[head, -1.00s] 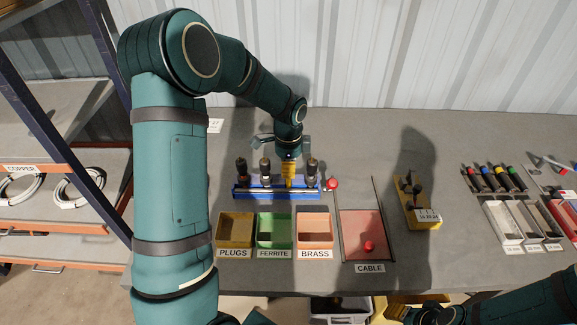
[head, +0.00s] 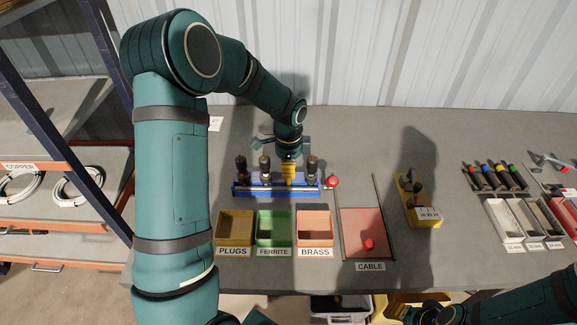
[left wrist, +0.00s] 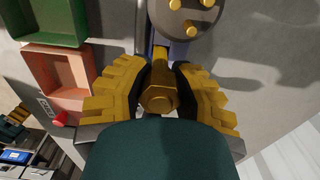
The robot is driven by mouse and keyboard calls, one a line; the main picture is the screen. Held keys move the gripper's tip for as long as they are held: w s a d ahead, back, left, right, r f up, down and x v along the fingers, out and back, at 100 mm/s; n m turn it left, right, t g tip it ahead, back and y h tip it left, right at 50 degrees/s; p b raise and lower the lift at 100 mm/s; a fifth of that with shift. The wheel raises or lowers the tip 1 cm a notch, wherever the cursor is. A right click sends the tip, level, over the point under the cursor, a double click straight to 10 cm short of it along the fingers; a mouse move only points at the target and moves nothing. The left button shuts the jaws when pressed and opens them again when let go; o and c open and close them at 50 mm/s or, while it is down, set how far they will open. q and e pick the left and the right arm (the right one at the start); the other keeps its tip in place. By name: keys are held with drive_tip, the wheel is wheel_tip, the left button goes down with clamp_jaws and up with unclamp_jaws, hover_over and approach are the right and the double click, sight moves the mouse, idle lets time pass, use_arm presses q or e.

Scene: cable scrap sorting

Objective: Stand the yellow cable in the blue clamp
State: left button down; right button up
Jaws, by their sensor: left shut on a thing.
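The blue clamp (head: 248,191) is a long blue rail on the bench, with several dark upright pieces standing along it. My left gripper (head: 289,174) points down over its right half, between two of these pieces. In the left wrist view my left gripper (left wrist: 160,95) is shut on the yellow cable (left wrist: 159,100), whose hexagonal yellow end faces the camera. Part of the blue clamp (left wrist: 179,50) shows just beyond it. The cable's lower end and its contact with the clamp are hidden. My right gripper (head: 400,311) is partly in view at the bottom edge; its fingers are unclear.
A red ball knob (head: 331,181) sits at the clamp's right end. In front stand the PLUGS bin (head: 234,240), FERRITE bin (head: 273,242), BRASS bin (head: 315,241) and red CABLE tray (head: 362,225). A yellow holder (head: 420,212) stands to the right. Bench behind the clamp is mostly clear.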

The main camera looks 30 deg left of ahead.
idle(0.4)
use_arm(q)
drive_tip(key=c, duration=0.7)
unclamp_jaws()
drive_tip(key=shift+c, duration=0.2)
drive_tip(key=shift+r+p, duration=2.65)
drive_tip(key=shift+r, duration=0.9)
drive_tip(key=shift+f, duration=0.1)
